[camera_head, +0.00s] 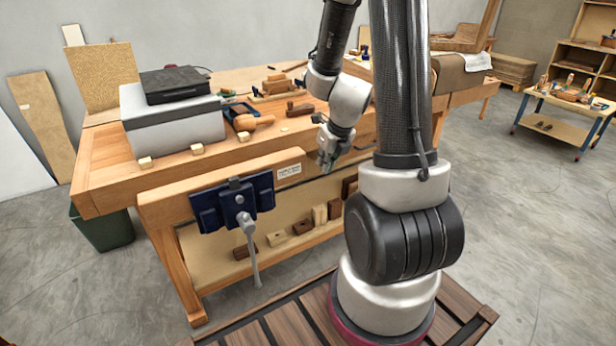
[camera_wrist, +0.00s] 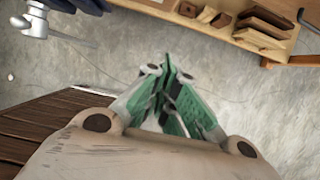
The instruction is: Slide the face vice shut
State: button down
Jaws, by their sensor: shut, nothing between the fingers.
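The face vice (camera_head: 235,202) is a dark blue metal vice on the front left of the wooden workbench (camera_head: 105,185). Its grey handle (camera_head: 252,250) hangs down from the screw at the centre. In the wrist view part of the vice's blue jaw (camera_wrist: 88,5) and its grey handle (camera_wrist: 58,32) show at the top left. My gripper (camera_head: 325,165) is in front of the bench's front edge, to the right of the vice and apart from it. In the wrist view my gripper's green-padded fingers (camera_wrist: 172,95) are together, with nothing between them.
A grey box with a black case (camera_head: 172,85) stands on the bench. Wooden tools and blocks (camera_head: 275,85) lie near it. A lower shelf (camera_head: 215,262) holds several wood blocks. A green bin (camera_head: 105,228) stands at the left. The floor before the vice is clear.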

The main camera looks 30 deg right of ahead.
jog(key=w+f, duration=0.7)
jog(key=f, duration=0.1)
jog(key=shift+w+f, duration=0.25)
jog(key=shift+f, duration=0.15)
dwell(0.5)
